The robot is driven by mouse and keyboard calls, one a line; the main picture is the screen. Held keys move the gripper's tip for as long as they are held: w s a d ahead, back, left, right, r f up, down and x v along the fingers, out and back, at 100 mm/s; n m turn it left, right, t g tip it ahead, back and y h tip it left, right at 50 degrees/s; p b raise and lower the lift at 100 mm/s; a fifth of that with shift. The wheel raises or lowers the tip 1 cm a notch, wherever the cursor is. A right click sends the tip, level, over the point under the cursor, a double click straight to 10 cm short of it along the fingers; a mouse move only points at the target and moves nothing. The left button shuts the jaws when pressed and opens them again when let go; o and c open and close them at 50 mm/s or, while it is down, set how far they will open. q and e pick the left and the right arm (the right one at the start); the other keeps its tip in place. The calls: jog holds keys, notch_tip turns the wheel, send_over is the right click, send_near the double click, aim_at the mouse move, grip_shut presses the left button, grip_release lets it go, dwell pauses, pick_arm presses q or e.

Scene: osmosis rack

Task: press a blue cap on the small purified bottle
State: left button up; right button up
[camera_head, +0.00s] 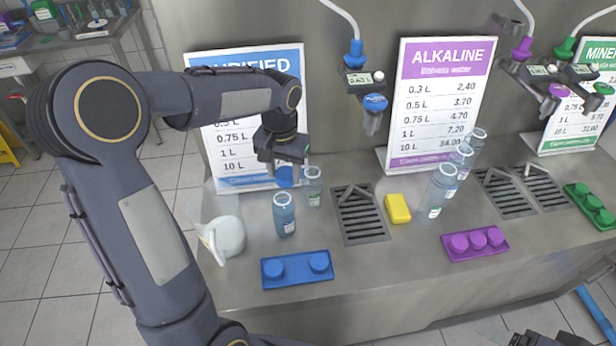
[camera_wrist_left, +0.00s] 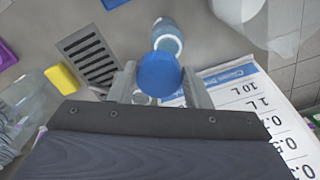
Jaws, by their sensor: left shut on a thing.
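My left gripper (camera_head: 285,172) is shut on a blue cap (camera_head: 284,178), in front of the purified sign. In the left wrist view, the blue cap (camera_wrist_left: 158,73) sits between the fingertips. A clear bottle (camera_head: 312,190) stands just right of the cap, its open top close to it. A second clear bottle (camera_head: 284,217) with a blue label stands nearer the front, below the cap in the picture. It also shows in the left wrist view (camera_wrist_left: 167,36), upright and uncapped. I cannot tell for certain which is the small purified one. My right gripper's fingers are not seen.
A blue tray (camera_head: 295,281) with two blue caps lies at the counter's front. A drain grate (camera_head: 362,215) and yellow sponge (camera_head: 397,208) are to the right. Several more bottles stand before the alkaline sign (camera_head: 440,100).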

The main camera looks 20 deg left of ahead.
aim_at(281, 196)
pick_arm(q)
jog(key=shift+a+r, duration=0.25)
jog(key=shift+a, duration=0.3)
jog(key=shift+a+f, duration=0.1)
jog(key=shift+a, duration=0.1)
jog(key=shift+f+b, duration=0.65)
jog(key=shift+f, duration=0.1)
jog(key=shift+f+b, duration=1.4)
jog(key=shift+f, duration=0.45)
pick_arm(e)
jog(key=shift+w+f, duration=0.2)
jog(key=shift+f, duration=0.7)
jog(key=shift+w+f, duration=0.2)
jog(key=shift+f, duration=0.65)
pick_arm(q)
jog(key=shift+f, duration=0.3)
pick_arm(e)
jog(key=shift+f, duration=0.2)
pick_arm(q)
jog(key=shift+f+b, duration=0.4)
jog(key=shift+b, duration=0.1)
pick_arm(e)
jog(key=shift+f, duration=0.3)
